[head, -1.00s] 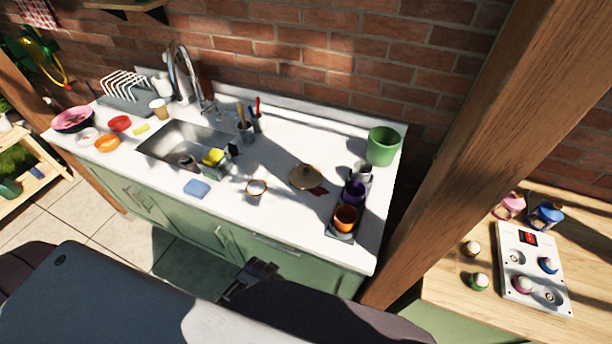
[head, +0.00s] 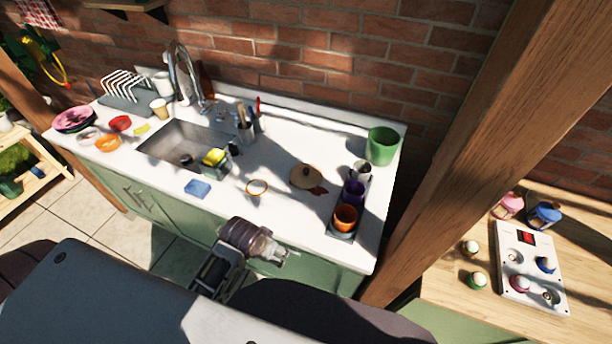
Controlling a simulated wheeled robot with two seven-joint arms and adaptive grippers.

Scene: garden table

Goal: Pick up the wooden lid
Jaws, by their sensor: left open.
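The wooden lid (head: 305,177) is a round tan disc with a small knob. It lies on the white counter (head: 290,225), right of the middle. A dark reddish leaf-like shape shows at its lower right edge. My left gripper (head: 281,256) is in front of the counter's near edge, below and left of the lid in the picture. It is open, apart from the lid, with nothing clearly between its fingers. My right gripper is not in view.
A tan-rimmed ring or glass (head: 257,187) is left of the lid. A dark tray (head: 341,237) with purple and orange cups is to the right, with a green pot (head: 383,146) behind. A blue sponge (head: 197,189) lies before the sink (head: 172,145).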

